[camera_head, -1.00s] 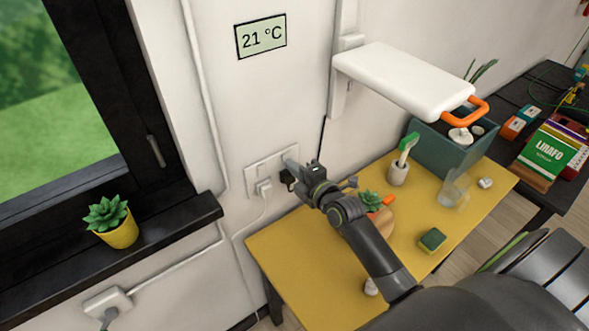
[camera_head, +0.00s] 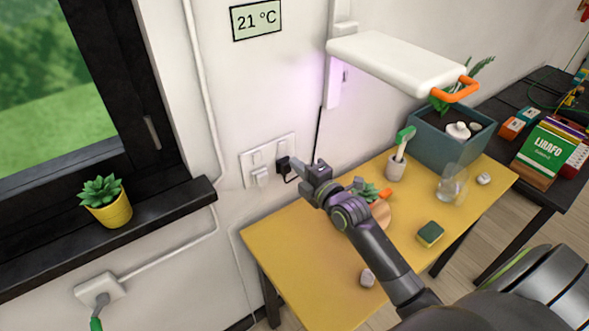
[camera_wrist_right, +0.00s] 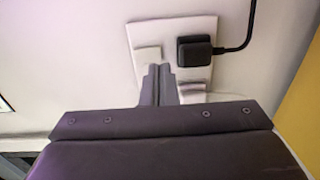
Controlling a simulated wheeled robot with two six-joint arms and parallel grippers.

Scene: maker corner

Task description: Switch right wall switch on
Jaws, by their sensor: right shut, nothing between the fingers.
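The white wall panel (camera_head: 247,168) is on the wall below the temperature display. In the wrist view the closed fingers (camera_wrist_right: 158,78) overlap the panel's lower part; contact cannot be told. My left gripper is out of view.
A white lamp (camera_head: 395,62) overhangs a teal planter (camera_head: 440,147), with a violet glow on the wall. The yellow table (camera_head: 310,262) below my arm holds a brush cup (camera_head: 396,168), a glass (camera_head: 450,185) and a sponge (camera_head: 430,234). A windowsill (camera_head: 150,220) juts out at left.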

